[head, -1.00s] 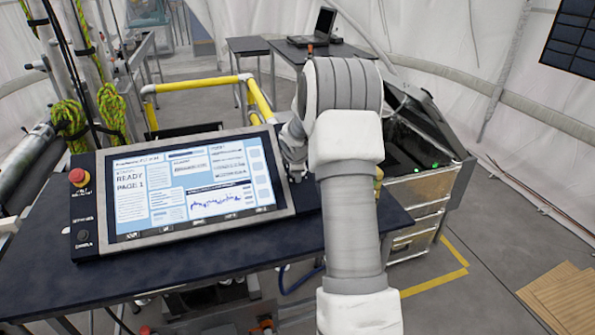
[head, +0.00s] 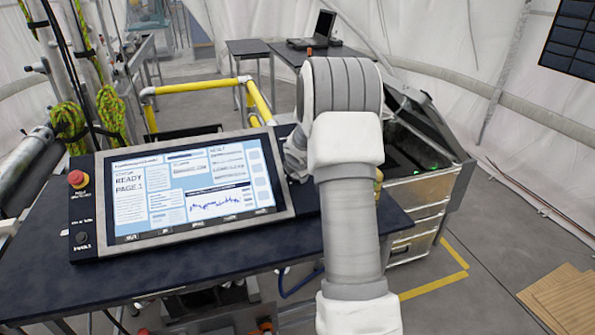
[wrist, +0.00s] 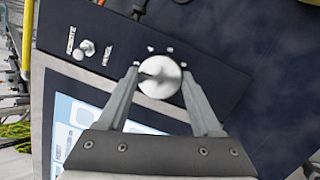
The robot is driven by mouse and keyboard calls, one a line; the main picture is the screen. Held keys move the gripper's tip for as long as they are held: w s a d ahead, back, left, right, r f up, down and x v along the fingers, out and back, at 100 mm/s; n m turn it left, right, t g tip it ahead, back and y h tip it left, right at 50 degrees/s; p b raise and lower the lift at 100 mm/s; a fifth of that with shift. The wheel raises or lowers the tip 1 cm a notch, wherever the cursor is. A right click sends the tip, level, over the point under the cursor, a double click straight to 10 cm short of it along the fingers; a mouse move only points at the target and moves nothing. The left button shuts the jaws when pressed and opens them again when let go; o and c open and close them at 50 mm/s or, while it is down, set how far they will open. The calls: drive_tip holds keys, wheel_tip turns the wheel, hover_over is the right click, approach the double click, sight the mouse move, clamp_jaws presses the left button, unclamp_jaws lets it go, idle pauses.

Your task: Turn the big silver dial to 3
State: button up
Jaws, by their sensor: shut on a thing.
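The big silver dial (wrist: 160,77) shows in the wrist view as a round metal knob on a dark panel, with a dark notch toward its upper left. Small marks stand around it, too small to read. My gripper (wrist: 160,84) has one finger on each side of the dial and is shut on it. In the head view my arm covers the dial and the gripper's fingers. The screen (head: 185,187) to the left of my arm reads "READY PAGE 1".
A smaller silver knob (wrist: 86,47) sits on the same panel. A red button (head: 78,179) is at the console's left edge. The dark table (head: 170,275) carries the console. A metal case (head: 420,188) stands open at the right, and yellow rails (head: 195,85) stand behind.

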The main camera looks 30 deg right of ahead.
drive_tip(key=o, duration=1.1)
drive_tip(key=p+v, duration=0.3)
drive_tip(key=v, duration=1.4)
drive_tip(key=shift+s+r, duration=0.15)
drive_tip(key=shift+s, duration=0.05)
